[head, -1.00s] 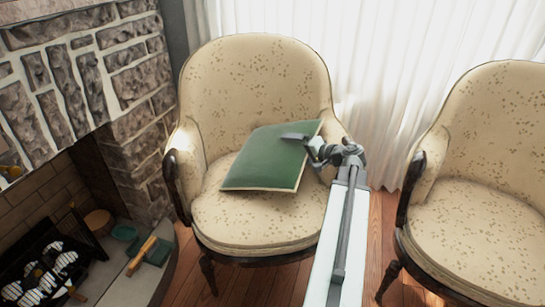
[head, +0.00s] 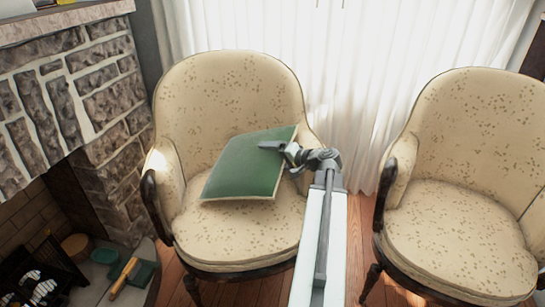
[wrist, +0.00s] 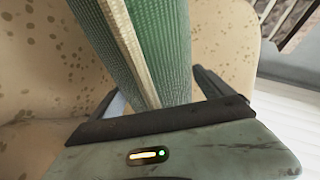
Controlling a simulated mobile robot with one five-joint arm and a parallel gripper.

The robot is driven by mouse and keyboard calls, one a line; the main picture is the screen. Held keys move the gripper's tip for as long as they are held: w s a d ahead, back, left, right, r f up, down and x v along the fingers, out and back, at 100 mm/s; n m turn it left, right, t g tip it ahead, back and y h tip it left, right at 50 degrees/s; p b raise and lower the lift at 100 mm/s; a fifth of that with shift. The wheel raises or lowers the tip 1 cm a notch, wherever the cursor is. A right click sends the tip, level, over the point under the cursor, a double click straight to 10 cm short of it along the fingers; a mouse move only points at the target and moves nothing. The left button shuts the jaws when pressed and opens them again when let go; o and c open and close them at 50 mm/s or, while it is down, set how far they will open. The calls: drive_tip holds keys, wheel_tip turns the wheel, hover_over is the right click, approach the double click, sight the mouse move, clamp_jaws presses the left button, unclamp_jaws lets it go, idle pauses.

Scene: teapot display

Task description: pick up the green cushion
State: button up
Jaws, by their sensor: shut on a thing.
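The green cushion (head: 245,168) is a flat square with a pale piped edge. It is tilted over the seat of the left cream armchair (head: 222,238). The head view does not show clearly whether its lower edge touches the seat. My gripper (head: 280,147) is at the cushion's upper right side. In the wrist view the cushion (wrist: 160,50) stands between the jaws, its pale edge facing the camera. My gripper (wrist: 155,100) is shut on it. The fingertips are mostly hidden by the cushion in the wrist view.
A second cream armchair (head: 460,235) stands to the right, with a gap of wood floor between the chairs. A stone fireplace (head: 80,100) is at the left, with small items on its hearth. White curtains (head: 350,80) hang behind.

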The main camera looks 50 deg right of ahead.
wheel_tip(320, 180, up, 15)
drive_tip(key=p, duration=1.3)
drive_tip(key=shift+p, duration=0.4)
